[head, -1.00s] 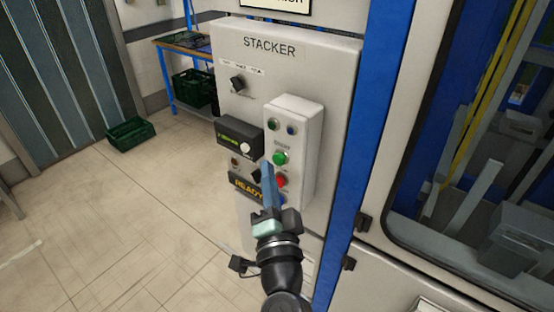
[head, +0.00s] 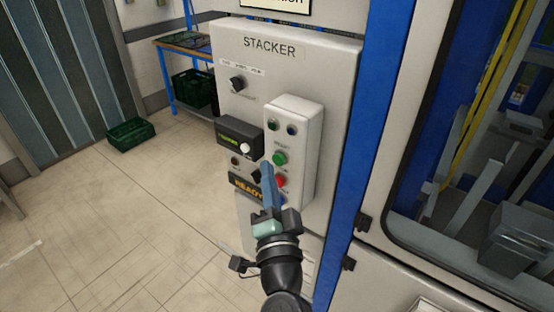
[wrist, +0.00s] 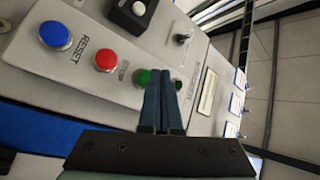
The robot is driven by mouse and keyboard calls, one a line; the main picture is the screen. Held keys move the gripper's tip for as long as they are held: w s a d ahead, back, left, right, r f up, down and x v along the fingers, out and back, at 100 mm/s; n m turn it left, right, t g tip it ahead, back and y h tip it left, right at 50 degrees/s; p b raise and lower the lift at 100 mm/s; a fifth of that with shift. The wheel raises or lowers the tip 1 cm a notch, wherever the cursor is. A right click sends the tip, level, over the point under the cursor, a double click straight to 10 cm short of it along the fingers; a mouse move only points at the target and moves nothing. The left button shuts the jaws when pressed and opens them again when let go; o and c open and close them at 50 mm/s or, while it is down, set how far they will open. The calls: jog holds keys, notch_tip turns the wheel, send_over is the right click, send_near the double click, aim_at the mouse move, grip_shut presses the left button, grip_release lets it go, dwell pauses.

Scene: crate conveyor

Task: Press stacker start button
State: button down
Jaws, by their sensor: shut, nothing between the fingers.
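The grey stacker panel (head: 330,75) stands upright, with a raised button box (head: 305,135) on its face. The box carries a green button (head: 280,158), a red button (head: 281,181) below it, and a blue button partly hidden behind my gripper. My gripper (head: 267,165) is shut and empty, its blue fingertips close to the green button in the head view. In the wrist view the closed fingers (wrist: 162,75) overlap part of the green button (wrist: 142,77). The red button (wrist: 106,61) and blue button (wrist: 55,35) are to its left. Whether the fingertips touch the green button cannot be told.
A selector knob (head: 238,83) and a dark display box with a white knob (head: 245,148) sit beside the button box. A READY display (head: 245,188) is lower down. A blue post (head: 365,140) stands right of the panel. Open floor (head: 110,220) lies left.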

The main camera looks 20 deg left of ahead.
jog(key=shift+w, duration=0.1)
dwell(0.5)
jog(key=shift+w+d, duration=0.15)
jog(key=shift+w, duration=0.2)
